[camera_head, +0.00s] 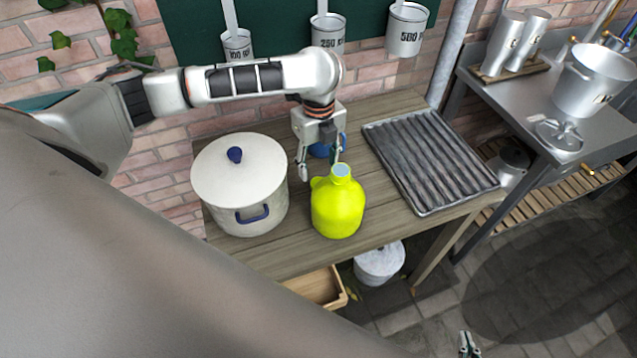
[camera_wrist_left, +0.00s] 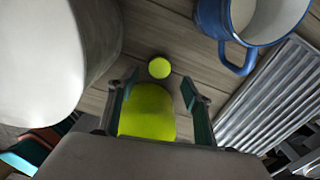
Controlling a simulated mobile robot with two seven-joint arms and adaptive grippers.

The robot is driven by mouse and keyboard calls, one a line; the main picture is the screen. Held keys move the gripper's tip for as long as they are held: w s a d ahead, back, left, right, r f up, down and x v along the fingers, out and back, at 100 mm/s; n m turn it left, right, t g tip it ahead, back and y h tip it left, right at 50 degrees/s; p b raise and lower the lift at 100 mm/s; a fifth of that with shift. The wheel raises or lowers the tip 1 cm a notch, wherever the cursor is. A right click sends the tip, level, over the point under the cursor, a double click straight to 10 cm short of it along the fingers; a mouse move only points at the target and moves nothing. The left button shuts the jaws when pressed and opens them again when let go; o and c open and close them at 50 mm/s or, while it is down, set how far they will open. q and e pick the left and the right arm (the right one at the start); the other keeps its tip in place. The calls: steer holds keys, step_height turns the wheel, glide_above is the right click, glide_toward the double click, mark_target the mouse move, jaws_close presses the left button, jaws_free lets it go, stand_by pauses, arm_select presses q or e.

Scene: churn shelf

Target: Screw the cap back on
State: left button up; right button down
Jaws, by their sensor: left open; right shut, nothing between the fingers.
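A yellow-green jug (camera_head: 338,210) stands upright on the wooden table, its neck open with a pale mouth. In the left wrist view the jug (camera_wrist_left: 148,112) fills the lower middle. A round yellow-green disc, which looks like the cap (camera_wrist_left: 159,67), lies on the table just behind the jug. I cannot make it out in the head view. My left gripper (camera_head: 320,169) is open and points down behind the jug's neck. In its wrist view the fingers (camera_wrist_left: 161,80) stand on either side of the cap, not touching it. My right gripper (camera_head: 468,345) is shut and empty, low over the floor.
A large white lidded pot (camera_head: 240,180) stands left of the jug. A blue mug (camera_wrist_left: 238,58) is behind the cap, close to the left gripper. A ribbed metal tray (camera_head: 430,160) lies to the right. A white bucket (camera_head: 380,265) sits below the table.

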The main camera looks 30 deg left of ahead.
arm_select(q)
steer(key=shift+f, duration=0.4)
steer(key=shift+s+d+f, duration=0.1)
steer(key=shift+f, duration=2.5)
steer(key=c, duration=0.8)
